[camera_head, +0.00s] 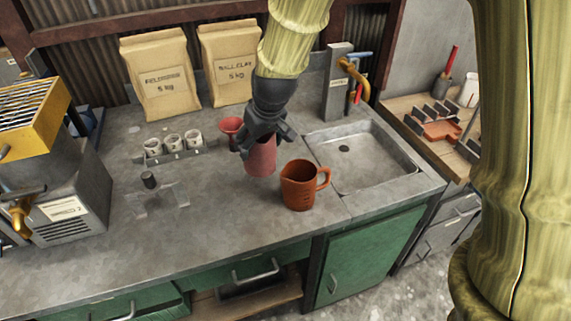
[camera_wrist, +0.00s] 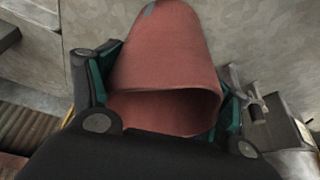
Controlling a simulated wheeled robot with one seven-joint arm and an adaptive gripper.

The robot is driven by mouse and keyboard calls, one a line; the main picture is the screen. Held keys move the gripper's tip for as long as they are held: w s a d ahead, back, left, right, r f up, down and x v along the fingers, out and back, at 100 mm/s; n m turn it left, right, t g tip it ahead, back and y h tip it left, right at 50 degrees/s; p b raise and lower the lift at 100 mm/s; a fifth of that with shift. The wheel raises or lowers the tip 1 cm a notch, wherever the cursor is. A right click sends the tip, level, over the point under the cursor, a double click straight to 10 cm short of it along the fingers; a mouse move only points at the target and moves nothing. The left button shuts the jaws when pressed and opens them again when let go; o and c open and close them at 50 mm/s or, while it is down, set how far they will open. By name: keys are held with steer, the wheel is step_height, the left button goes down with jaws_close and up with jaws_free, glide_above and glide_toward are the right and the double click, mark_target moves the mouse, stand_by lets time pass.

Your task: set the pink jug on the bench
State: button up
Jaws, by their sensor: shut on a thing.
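The pink jug (camera_head: 260,160) is a plain, dull pink vessel in my gripper (camera_head: 262,142), over the middle of the grey bench (camera_head: 225,225). In the wrist view the pink jug (camera_wrist: 165,55) fills the space between the dark, teal-padded fingers of my gripper (camera_wrist: 165,100), with its open mouth towards the camera. My gripper is shut on it near the mouth. The jug looks about upright. I cannot tell whether its base touches the bench. The fingers hide its upper part in the head view.
An orange-brown jug (camera_head: 299,187) with a handle stands close to the right. A small red vessel (camera_head: 230,129) is behind left. Small white cups (camera_head: 172,143) stand in a rack further left. A sink (camera_head: 362,160) lies right. The front left bench top is clear.

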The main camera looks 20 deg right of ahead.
steer(key=b+x, duration=0.2)
steer(key=x, duration=0.1)
steer(key=b+x, duration=0.2)
steer(key=shift+s+d+f, duration=0.25)
steer(key=shift+s+f, duration=0.05)
steer(key=shift+s, duration=0.05)
steer(key=shift+s+f+b, duration=0.15)
steer(key=shift+f+b, duration=0.15)
steer(key=shift+b, duration=0.25)
steer(key=shift+w+d+f+p, duration=0.8)
steer(key=shift+w+d, duration=0.7)
steer(key=shift+w, duration=0.75)
steer(key=shift+w+d+f+p, duration=0.8)
steer(key=shift+w+d, duration=0.65)
steer(key=shift+w, duration=0.75)
steer(key=shift+w+d+f+p, duration=0.65)
steer(key=shift+w+d+f, duration=0.6)
steer(key=shift+w, duration=1)
steer(key=shift+d+r, duration=0.25)
steer(key=shift+r, duration=0.05)
steer(key=o, duration=1.8)
steer(key=shift+f, duration=0.15)
steer(key=shift+s, duration=0.1)
